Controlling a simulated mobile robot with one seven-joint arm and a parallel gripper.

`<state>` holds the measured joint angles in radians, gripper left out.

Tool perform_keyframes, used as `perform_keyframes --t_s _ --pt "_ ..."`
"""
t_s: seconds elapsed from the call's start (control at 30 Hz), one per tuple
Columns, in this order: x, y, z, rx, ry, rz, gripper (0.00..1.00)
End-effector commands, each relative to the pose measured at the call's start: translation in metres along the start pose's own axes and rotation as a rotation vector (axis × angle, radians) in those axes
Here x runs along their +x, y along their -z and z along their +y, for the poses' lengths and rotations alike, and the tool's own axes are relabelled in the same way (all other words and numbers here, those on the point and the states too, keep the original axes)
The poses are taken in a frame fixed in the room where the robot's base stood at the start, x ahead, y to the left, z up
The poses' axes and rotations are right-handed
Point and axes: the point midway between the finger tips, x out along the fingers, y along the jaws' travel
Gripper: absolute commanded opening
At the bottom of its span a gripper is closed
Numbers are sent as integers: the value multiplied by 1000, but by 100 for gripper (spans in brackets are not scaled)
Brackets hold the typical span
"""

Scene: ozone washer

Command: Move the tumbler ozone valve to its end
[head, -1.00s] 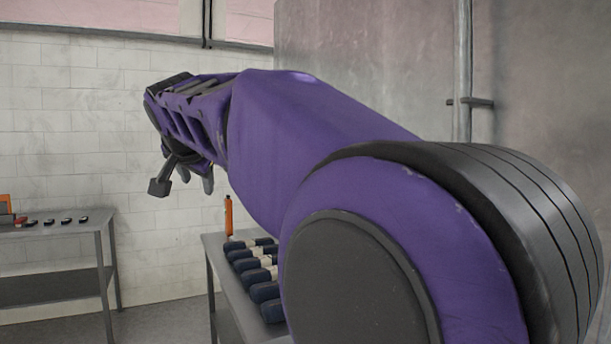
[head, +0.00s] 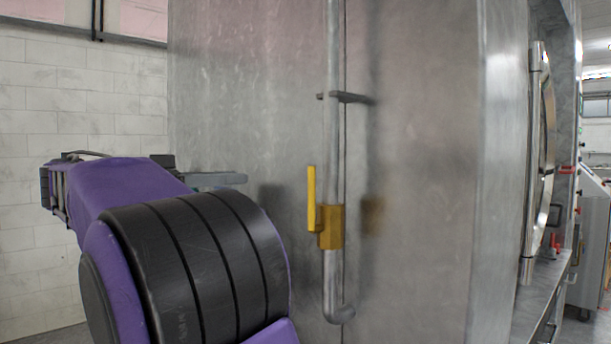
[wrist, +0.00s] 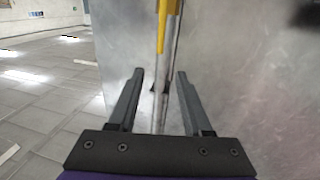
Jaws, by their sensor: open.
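The ozone valve is a yellow lever (head: 311,198) on a yellow-brown valve body (head: 330,227), set in a vertical grey pipe on the washer's side. The lever stands upright, alongside the pipe. My gripper (head: 243,179) is left of the lever in the head view, with a gap between them, and its fingers point right. In the wrist view my gripper (wrist: 160,74) is open and empty. The yellow lever (wrist: 167,25) shows there at the top, beyond the fingertips and in line with the space between them.
The pipe (head: 333,150) runs down the metal washer cabinet (head: 425,180) and is held by a bracket (head: 347,98) above the valve. The cabinet wall lies close behind the valve. The wrist view shows open tiled floor (wrist: 45,110) at left.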

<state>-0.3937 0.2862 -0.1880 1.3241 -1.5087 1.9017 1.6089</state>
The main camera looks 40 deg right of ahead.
Motion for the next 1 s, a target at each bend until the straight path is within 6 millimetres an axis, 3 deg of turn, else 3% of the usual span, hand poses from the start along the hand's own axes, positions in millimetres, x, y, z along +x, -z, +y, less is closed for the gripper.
perform_keyframes --t_s 0.7,1.0 --pt "141 -1 1 -3 -2 -2 50" --pt "168 -1 0 -2 1 -2 50"
